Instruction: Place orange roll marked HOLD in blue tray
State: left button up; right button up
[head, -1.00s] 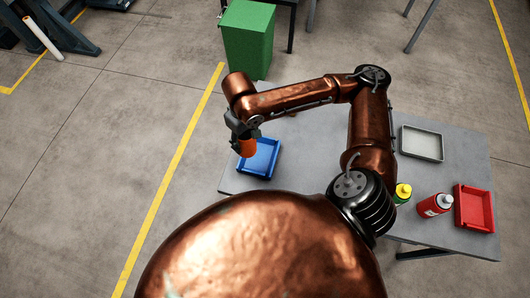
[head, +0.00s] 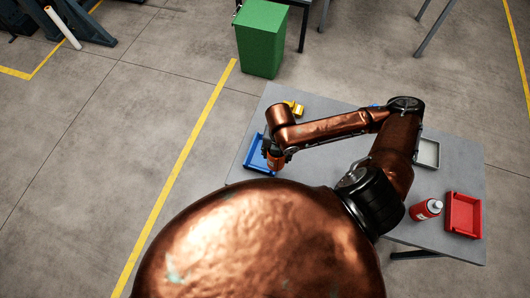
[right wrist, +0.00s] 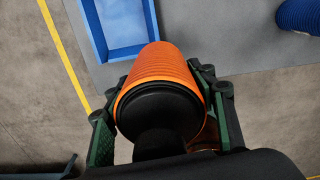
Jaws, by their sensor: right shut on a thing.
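The orange roll (right wrist: 158,75) is held between the fingers of my right gripper (right wrist: 160,110), which is shut on it. No HOLD marking is readable from here. The blue tray (right wrist: 113,22) shows beyond the roll in the right wrist view, and its visible floor is empty. In the head view the blue tray (head: 256,157) is at the table's left edge. There my right gripper (head: 275,160) and the roll overlap the tray's right part. I cannot tell how high above it they are. My left gripper is not in view.
The grey table (head: 290,180) also carries a yellow object (head: 294,107), a grey tray (head: 428,153), a red tray (head: 463,214) and a red bottle (head: 426,209). A blue ribbed thing (right wrist: 300,14) shows in the right wrist view. A green bin (head: 262,40) stands behind the table.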

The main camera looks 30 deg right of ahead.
aim_at(283, 161)
jog(key=s+n, duration=0.1)
jog(key=n, duration=0.1)
jog(key=n+p, duration=0.1)
jog(key=s+n, duration=0.1)
jog(key=n, duration=0.1)
jog(key=shift+s+d+n+p, duration=0.3)
jog(key=shift+d, duration=0.05)
jog(key=shift+s+d+n, duration=0.1)
jog(key=shift+s+n, duration=0.2)
jog(key=shift+n, duration=0.6)
jog(key=shift+w+f, duration=0.1)
jog(key=shift+f, duration=0.05)
jog(key=shift+n, duration=0.3)
jog(key=shift+w+d+f+p, duration=0.1)
jog(key=shift+w+f+p, duration=0.3)
jog(key=shift+w+f, duration=2.95)
jog(key=shift+w+d+f+p, duration=0.1)
jog(key=shift+w+f+p, duration=0.25)
jog(key=shift+w+f, duration=2.95)
jog(key=shift+w+r, duration=0.1)
jog(key=shift+w, duration=0.05)
jog(key=o, duration=1.6)
jog(key=shift+c, duration=0.2)
